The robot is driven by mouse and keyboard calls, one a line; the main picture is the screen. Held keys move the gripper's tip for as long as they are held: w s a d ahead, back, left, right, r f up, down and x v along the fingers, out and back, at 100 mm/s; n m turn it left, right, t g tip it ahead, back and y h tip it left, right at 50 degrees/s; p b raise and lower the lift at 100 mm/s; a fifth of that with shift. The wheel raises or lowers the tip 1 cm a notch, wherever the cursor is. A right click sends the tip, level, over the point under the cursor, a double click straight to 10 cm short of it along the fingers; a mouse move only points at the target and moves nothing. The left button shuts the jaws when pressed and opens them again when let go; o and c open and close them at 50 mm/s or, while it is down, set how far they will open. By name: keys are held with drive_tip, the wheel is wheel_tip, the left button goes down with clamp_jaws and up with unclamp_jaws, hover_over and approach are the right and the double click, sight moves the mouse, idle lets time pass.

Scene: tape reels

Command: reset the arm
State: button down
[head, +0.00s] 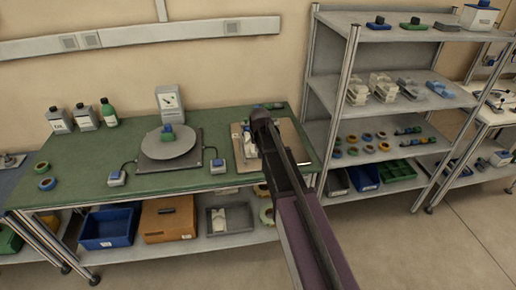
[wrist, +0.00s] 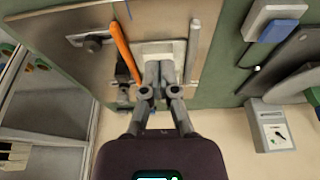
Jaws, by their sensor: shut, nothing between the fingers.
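My gripper (wrist: 158,70) is shut and empty in the wrist view. Its fingertips are above a pale block (wrist: 165,48) on a metal plate (wrist: 95,55); whether they touch it I cannot tell. An orange rod (wrist: 124,50) lies to the left of the fingers and a grey rod (wrist: 193,50) to the right. In the head view, my arm reaches over the right end of the green bench (head: 80,175), above the metal plate (head: 300,155). The arm hides part of the plate, and the fingers cannot be made out there.
A round turntable (head: 170,147) with a small item on it stands mid-bench. Bottles (head: 109,113) stand at the back left. Tape reels (head: 47,184) lie at the left end. A metal shelf (head: 330,85) with several items stands to the right. The floor (head: 400,260) in front is clear.

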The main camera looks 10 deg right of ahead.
drive_tip(key=s+d+g, duration=0.1)
drive_tip(key=s+g, duration=0.2)
drive_tip(key=s, duration=2.4)
drive_tip(key=shift+d+f, duration=0.25)
drive_tip(key=shift+f, duration=0.15)
drive_tip(key=shift+a, duration=0.1)
